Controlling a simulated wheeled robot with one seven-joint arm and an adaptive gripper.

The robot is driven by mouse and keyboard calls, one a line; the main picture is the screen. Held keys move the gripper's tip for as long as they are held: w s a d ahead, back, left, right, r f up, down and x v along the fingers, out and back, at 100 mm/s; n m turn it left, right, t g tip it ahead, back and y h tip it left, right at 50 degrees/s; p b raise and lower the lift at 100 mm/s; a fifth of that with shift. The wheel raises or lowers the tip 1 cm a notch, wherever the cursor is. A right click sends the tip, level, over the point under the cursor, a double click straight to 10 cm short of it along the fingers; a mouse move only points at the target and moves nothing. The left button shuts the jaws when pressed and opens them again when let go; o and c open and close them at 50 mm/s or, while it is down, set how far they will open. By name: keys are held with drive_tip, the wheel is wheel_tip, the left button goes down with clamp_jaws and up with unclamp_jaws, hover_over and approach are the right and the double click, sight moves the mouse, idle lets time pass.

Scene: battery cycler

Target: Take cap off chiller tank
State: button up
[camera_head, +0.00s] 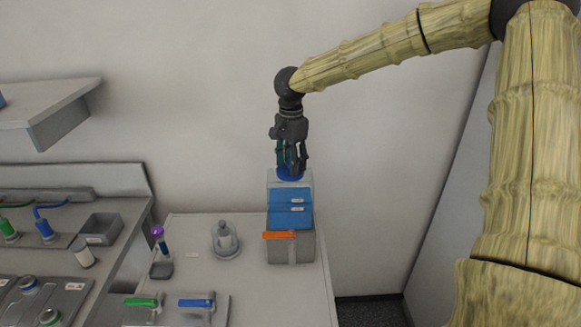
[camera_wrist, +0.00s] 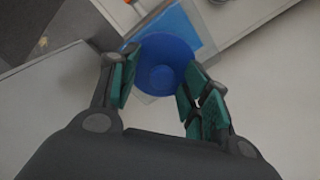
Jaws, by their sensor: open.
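The chiller tank (camera_head: 290,222) stands on the right part of the white table, with a blue front panel and a clear upper part. A round blue cap (camera_head: 290,177) sits on its top. The cap also shows in the wrist view (camera_wrist: 160,64), seen from above. My gripper (camera_head: 291,168) points down right over the cap. In the wrist view my gripper (camera_wrist: 158,88) is open, with its green-padded fingers on either side of the cap's near part. I cannot tell whether the fingers touch the cap. The fingers hide part of the cap's edges.
An orange lever (camera_head: 279,235) is on the tank's front. A clear domed vessel (camera_head: 226,240) and a purple-topped tube (camera_head: 159,238) stand to the left. Green (camera_head: 141,302) and blue (camera_head: 196,303) handles lie at the front. A wall is close behind the tank.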

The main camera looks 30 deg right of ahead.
drive_tip(key=shift+w, duration=0.1)
drive_tip(key=c, duration=0.9)
drive_tip(key=shift+r+b, duration=0.45)
drive_tip(key=shift+r, duration=0.1)
drive_tip(key=shift+s+a+r+b, duration=0.15)
drive_tip(key=shift+r+b, duration=0.2)
drive_tip(key=shift+r, duration=0.25)
drive_tip(key=shift+s+a+r+b, duration=0.15)
drive_tip(key=shift+r+b, duration=0.2)
drive_tip(key=shift+r, duration=0.2)
drive_tip(key=s+a+r+b, duration=0.2)
drive_tip(key=s+a+b, duration=0.2)
drive_tip(key=s+a, duration=0.6)
drive_tip(key=shift+s+a, duration=0.25)
drive_tip(key=shift+a, duration=0.2)
wheel_tip(320, 180, up, 4)
drive_tip(key=p, duration=0.5)
